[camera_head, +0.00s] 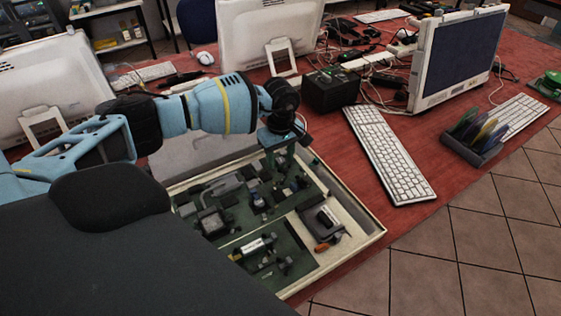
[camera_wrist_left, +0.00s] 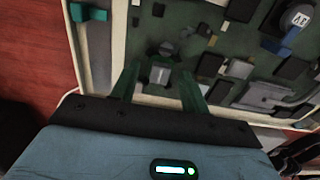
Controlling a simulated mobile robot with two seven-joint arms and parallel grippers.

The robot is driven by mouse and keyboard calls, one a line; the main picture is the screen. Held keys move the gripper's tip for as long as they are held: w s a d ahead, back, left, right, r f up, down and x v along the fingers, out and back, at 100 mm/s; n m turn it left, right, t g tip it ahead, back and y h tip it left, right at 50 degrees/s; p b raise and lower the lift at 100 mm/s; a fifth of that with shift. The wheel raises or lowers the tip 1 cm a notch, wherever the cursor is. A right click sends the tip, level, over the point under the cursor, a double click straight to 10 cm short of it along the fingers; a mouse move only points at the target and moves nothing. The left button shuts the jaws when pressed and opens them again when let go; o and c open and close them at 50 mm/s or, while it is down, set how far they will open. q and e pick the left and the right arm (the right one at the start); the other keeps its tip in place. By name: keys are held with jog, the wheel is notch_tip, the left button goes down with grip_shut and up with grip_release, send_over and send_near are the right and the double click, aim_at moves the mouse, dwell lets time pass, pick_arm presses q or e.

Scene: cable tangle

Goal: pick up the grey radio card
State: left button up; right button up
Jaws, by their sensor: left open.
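A shallow tray with a cream rim (camera_head: 345,257) holds green boards with many small dark and grey parts. My left gripper (camera_head: 279,158) points down over the far part of this tray, its green fingers apart. In the left wrist view the open fingers (camera_wrist_left: 157,72) stand on either side of a small grey block, likely the grey radio card (camera_wrist_left: 160,74), on the green board. I cannot tell whether the fingers touch it. In the head view the gripper and crowded parts keep me from picking the card out. My right gripper is not in view.
Around the tray on the red table are a black box (camera_head: 329,90), a white keyboard (camera_head: 388,155), a monitor (camera_head: 458,58), tangled cables and a dark holder with coloured discs (camera_head: 473,137).

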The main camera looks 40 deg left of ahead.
aim_at(281, 159)
pick_arm(q)
grip_shut()
jog(key=shift+r, duration=0.1)
dwell(0.3)
jog(key=shift+r, duration=0.5)
notch_tip(281, 159, up, 2)
jog(key=shift+r, duration=0.1)
jog(key=s+d, duration=0.3)
jog(key=d, duration=0.1)
jog(key=s+d+r, duration=0.1)
jog(key=s+d, duration=0.2)
jog(key=d, duration=0.2)
jog(key=s+d, duration=0.3)
jog(key=d, duration=0.1)
jog(key=shift+d+r+b, duration=0.15)
jog(key=shift+r+b, duration=0.2)
